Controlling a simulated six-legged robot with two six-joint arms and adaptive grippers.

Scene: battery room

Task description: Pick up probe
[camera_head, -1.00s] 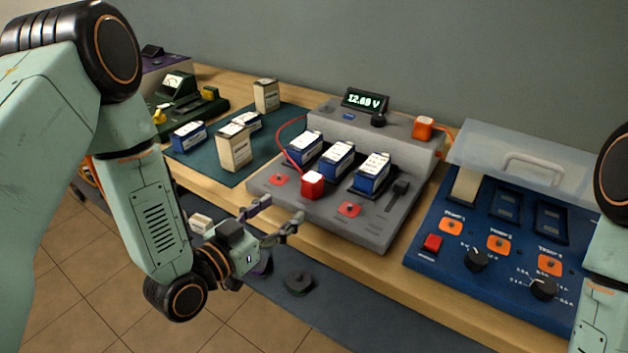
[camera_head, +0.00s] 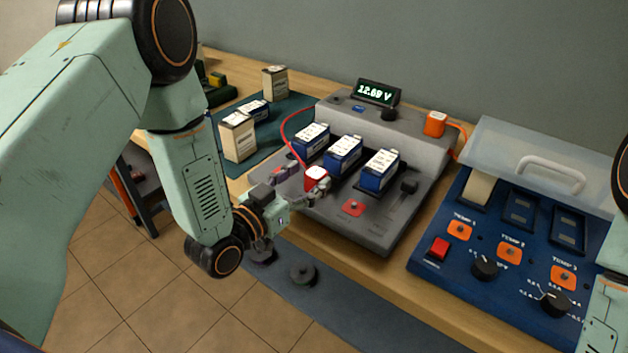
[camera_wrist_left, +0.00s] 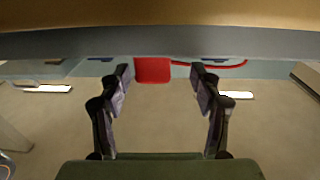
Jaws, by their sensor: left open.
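The probe is a red block with a white top (camera_head: 316,177) and a red cable, standing on the front of the grey tester (camera_head: 350,235). In the left wrist view the red probe (camera_wrist_left: 152,70) shows beyond the fingertips, left of the middle between them. My left gripper (camera_head: 303,184) is open, with its fingers at the probe on the tester's front. Its fingers also show spread apart in the left wrist view (camera_wrist_left: 162,85). I cannot tell whether they touch the probe. Only part of my right arm shows at the right edge; its gripper is out of view.
Several blue batteries (camera_head: 343,155) sit in the tester behind the probe. A display (camera_head: 376,92) reads about 12.6 V. Boxes (camera_head: 238,138) stand on a green mat at left. A blue panel with knobs (camera_head: 485,267) is at right. An orange probe (camera_head: 435,124) rests at the back.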

